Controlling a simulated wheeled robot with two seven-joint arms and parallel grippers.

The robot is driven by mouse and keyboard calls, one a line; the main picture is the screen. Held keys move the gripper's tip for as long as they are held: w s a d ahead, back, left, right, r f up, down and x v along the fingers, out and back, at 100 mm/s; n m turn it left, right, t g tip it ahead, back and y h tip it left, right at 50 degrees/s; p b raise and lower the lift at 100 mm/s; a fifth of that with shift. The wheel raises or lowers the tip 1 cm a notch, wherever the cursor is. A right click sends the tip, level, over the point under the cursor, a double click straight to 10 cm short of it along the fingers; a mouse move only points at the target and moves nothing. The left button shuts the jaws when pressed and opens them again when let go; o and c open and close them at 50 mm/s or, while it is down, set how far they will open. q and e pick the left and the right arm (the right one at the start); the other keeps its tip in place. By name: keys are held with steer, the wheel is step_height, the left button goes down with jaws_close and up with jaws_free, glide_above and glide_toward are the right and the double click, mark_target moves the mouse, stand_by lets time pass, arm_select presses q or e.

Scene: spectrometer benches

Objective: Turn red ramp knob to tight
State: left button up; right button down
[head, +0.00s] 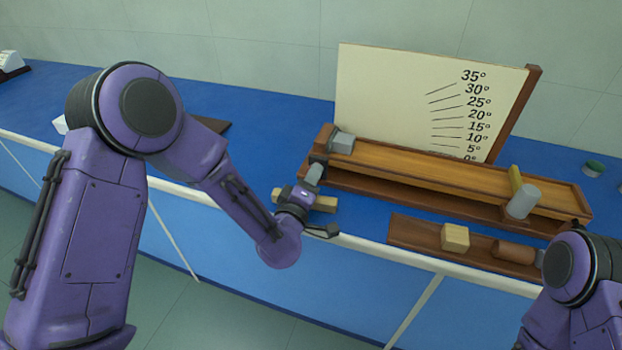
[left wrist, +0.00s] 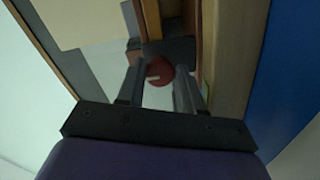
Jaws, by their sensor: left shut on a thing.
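The red knob (left wrist: 160,71) shows in the left wrist view as a round red cap with a pale mark on it. It sits between the two fingers of my left gripper (left wrist: 159,82), which is shut on it. In the head view my left gripper (head: 315,174) is at the left end of the wooden ramp (head: 430,178), and the knob is hidden there. The ramp lies flat or nearly flat in front of a cream angle board (head: 420,95) marked in degrees. My right gripper is out of view; only part of that arm shows at the lower right.
A grey block (head: 342,143) is on the ramp's left end. A grey cylinder (head: 523,201) and a yellow strip (head: 515,180) stand at its right. A front tray (head: 410,232) holds a wooden cube (head: 455,238) and a brown cylinder (head: 513,251).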

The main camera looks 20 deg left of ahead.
arm_select(q)
steer(key=o, duration=1)
steer(key=shift+s, duration=0.1)
steer(key=shift+o, duration=0.2)
steer(key=shift+d, duration=0.1)
steer(key=shift+f, duration=0.1)
